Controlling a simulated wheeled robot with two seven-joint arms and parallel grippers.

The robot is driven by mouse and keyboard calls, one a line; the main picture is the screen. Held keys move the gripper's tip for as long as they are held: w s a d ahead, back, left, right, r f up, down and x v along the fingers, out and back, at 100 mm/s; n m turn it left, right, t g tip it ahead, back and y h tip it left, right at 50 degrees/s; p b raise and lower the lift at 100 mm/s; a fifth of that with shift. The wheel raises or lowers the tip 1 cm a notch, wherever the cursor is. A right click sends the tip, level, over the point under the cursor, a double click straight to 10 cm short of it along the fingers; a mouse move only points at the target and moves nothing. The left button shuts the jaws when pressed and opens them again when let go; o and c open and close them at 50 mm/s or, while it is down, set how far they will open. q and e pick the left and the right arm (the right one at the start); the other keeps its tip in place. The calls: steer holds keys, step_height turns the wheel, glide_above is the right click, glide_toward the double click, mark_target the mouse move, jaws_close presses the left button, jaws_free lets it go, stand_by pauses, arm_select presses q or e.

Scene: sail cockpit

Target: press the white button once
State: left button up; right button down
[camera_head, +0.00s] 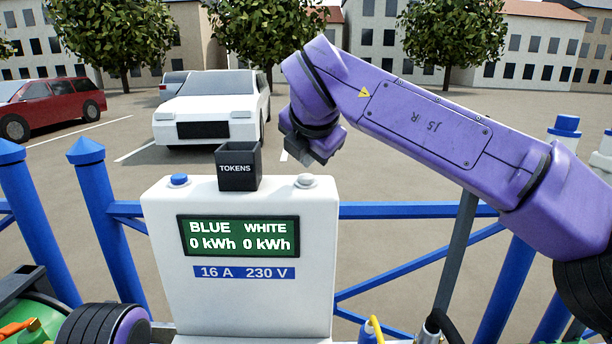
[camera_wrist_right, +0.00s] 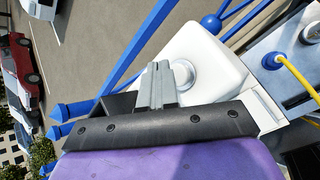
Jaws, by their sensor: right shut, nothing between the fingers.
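The white button (camera_head: 305,181) is a round knob on the right end of the white pedestal's top (camera_head: 240,300). In the right wrist view the white button (camera_wrist_right: 184,74) shows just right of the fingertips. My right gripper (camera_head: 314,154) is shut and empty, above the white button in the head view, with a small gap between them there. Its fingers (camera_wrist_right: 156,80) lie side by side in the wrist view. A blue button (camera_head: 179,180) sits on the left end of the top. The display (camera_head: 238,236) reads BLUE 0 kWh and WHITE 0 kWh. My left gripper is not in view.
A dark TOKENS box (camera_head: 238,168) stands on the pedestal between the buttons. A blue fence (camera_head: 415,211) runs behind the pedestal. Cars are parked beyond.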

mark_target(308, 178)
steer(key=shift+f+b, duration=0.35)
steer(key=shift+f, duration=0.05)
steer(key=shift+f+b, duration=0.5)
steer(key=shift+f, duration=0.05)
stand_by(0.5)
stand_by(0.3)
steer(key=shift+r+p, duration=0.85)
steer(key=shift+r, duration=0.15)
step_height(308, 178, up, 5)
steer(key=p, duration=0.4)
steer(key=shift+r+p, duration=0.1)
steer(key=shift+p, duration=0.2)
